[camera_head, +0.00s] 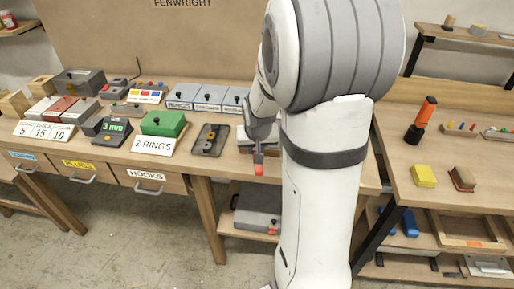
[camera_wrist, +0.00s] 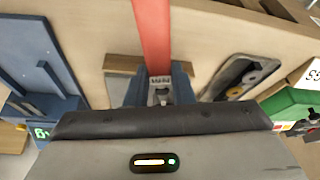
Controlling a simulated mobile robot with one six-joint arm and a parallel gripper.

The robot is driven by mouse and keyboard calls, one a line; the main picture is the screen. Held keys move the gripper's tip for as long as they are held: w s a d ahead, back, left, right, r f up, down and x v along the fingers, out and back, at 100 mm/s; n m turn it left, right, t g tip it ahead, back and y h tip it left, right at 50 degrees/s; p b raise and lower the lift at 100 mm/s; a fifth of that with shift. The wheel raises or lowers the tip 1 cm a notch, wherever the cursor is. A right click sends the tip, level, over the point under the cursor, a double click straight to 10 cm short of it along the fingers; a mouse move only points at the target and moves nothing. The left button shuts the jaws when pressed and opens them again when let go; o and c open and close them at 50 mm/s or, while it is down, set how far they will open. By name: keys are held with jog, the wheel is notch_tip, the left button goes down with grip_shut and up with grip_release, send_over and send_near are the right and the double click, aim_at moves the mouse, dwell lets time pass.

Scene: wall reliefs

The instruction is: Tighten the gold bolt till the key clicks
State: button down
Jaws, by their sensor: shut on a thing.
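My gripper (camera_head: 260,143) hangs over the front edge of the bench, partly behind my arm in the head view. In the wrist view its fingers (camera_wrist: 160,88) are shut on a long red bar (camera_wrist: 152,35), which looks like the handle of the key. The bar runs away from me to the top of the picture. Its red end (camera_head: 258,165) also shows below the gripper in the head view. The key's working end is out of sight. I cannot make out the gold bolt in either view.
A dark plate (camera_head: 222,131) with gold-coloured rings lies left of my gripper, beside a green box (camera_head: 163,123) and a "2 RINGS" card (camera_head: 155,145). Blue-grey boxes (camera_head: 208,95) stand behind. A side bench (camera_head: 440,150) holds an orange-handled tool (camera_head: 426,110).

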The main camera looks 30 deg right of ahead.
jog(key=shift+w+a+r+m+h+b, duration=0.1)
jog(key=shift+w+a+m+h+b, duration=0.3)
jog(key=shift+b, duration=0.9)
jog(key=shift+w+a+m+b, duration=0.1)
jog(key=shift+a+m+b, duration=0.55)
jog(key=shift+b, duration=0.65)
dwell(1.9)
jog(key=shift+w+a+m+g+h+b, duration=0.3)
jog(key=shift+w+a+m+g+b, duration=0.25)
jog(key=shift+m+b, duration=0.95)
dwell(2.0)
